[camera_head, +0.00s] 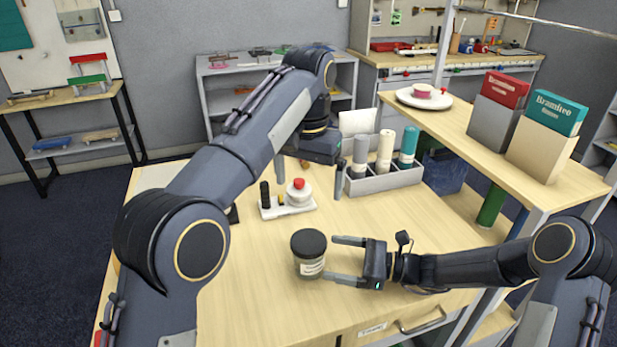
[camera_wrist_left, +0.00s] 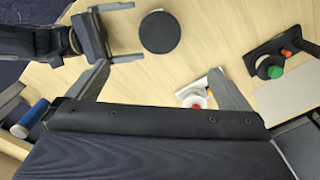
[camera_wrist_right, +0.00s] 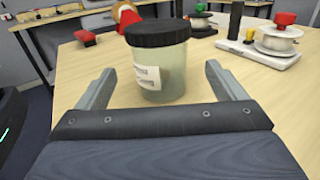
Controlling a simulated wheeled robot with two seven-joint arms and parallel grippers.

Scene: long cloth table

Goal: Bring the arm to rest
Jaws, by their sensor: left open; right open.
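My left gripper (camera_head: 309,168) hangs over the back middle of the table (camera_head: 250,260), fingers pointing down, wide open and empty. It is above the area between the white spool tray and the grey roll holder. My right gripper (camera_head: 348,260) lies low over the table at the right, its open fingers pointing left at a clear jar (camera_head: 309,265) with a black lid. The jar stands upright on the table, just past or between the fingertips, and the jaws are not closed on it. In the right wrist view the jar (camera_wrist_right: 160,75) stands ahead, between the two fingers.
A white tray with a red-topped spool (camera_head: 298,192) sits mid-table. A grey holder (camera_head: 385,179) with several rolls stands at the back right. A raised shelf (camera_head: 465,130) with boxes (camera_head: 545,140) borders the right. The front left tabletop is clear.

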